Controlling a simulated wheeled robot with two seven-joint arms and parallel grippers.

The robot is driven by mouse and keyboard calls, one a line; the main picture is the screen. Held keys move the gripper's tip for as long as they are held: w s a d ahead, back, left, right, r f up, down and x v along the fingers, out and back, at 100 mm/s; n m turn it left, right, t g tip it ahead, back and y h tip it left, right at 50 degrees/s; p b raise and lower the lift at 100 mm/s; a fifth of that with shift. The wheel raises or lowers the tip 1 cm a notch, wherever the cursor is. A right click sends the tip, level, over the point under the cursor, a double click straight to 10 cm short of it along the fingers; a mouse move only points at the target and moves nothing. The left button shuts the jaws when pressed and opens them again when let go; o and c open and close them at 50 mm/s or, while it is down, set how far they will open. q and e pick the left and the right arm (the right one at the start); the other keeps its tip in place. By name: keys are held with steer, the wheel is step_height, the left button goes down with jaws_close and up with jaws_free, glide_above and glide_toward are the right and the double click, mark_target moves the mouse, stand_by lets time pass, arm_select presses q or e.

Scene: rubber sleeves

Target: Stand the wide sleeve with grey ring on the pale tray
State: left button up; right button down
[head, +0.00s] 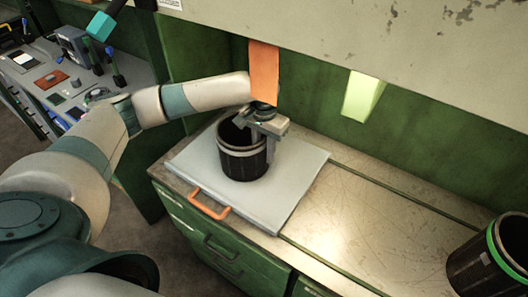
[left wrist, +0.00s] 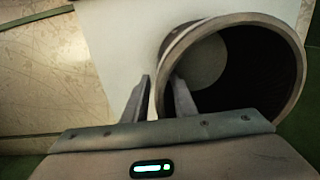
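The wide black sleeve with a grey ring (head: 240,165) stands upright on the pale tray (head: 289,181). Its open mouth faces up, and it also shows in the left wrist view (left wrist: 292,88). My left gripper (head: 268,143) is at the sleeve's right rim. In the left wrist view my left gripper (left wrist: 160,88) has one finger outside the wall and the other inside the mouth. The fingers are apart, with a gap showing between the outer finger and the wall. My right gripper is not in view.
A black sleeve with a green ring (head: 490,262) stands at the right on the metal worktop (head: 365,215). An orange strip (head: 264,72) and a pale green strip (head: 362,97) hang above. The tray has an orange handle (head: 209,205). The worktop between is clear.

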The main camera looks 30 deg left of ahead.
arm_select(q)
step_height(320, 180, up, 12)
steer(key=b, duration=0.3)
stand_by(0.8)
steer(key=shift+f, duration=0.1)
